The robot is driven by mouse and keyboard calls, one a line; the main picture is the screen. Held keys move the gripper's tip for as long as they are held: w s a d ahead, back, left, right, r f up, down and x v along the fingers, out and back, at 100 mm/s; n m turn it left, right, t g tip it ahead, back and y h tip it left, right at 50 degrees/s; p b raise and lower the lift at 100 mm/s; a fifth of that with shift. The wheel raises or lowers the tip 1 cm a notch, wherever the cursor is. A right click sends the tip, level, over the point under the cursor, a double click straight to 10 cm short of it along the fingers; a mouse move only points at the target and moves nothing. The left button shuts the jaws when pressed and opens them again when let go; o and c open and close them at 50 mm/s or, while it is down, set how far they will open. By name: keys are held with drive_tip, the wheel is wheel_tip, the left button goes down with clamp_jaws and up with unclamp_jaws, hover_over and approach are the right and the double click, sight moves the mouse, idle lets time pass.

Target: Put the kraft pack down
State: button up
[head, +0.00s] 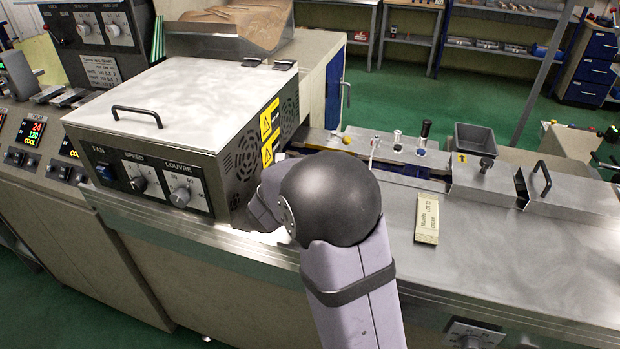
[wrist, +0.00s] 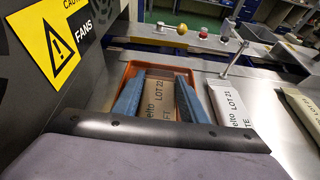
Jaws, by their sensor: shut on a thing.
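In the wrist view my gripper (wrist: 160,98) has its two blue fingers shut on the sides of the kraft pack (wrist: 158,88), a brown pack with dark print reading LOT 21. The pack is over or inside an orange tray (wrist: 117,72); I cannot tell whether it touches the tray's floor. The near end of the pack is hidden by my gripper's body. In the head view my arm hides the gripper, the kraft pack and the tray.
A pale pack (wrist: 229,102) lies just right of my right finger. A cream pack (head: 427,218) lies farther right on the steel bench. The fan box (head: 187,130) with warning labels stands close on the left. A thin upright rod (wrist: 234,60) stands behind the pale pack.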

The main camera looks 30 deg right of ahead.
drive_tip(key=o, duration=1)
drive_tip(key=shift+r, duration=0.1)
drive_tip(key=b+v, duration=0.1)
drive_tip(key=v, duration=1.1)
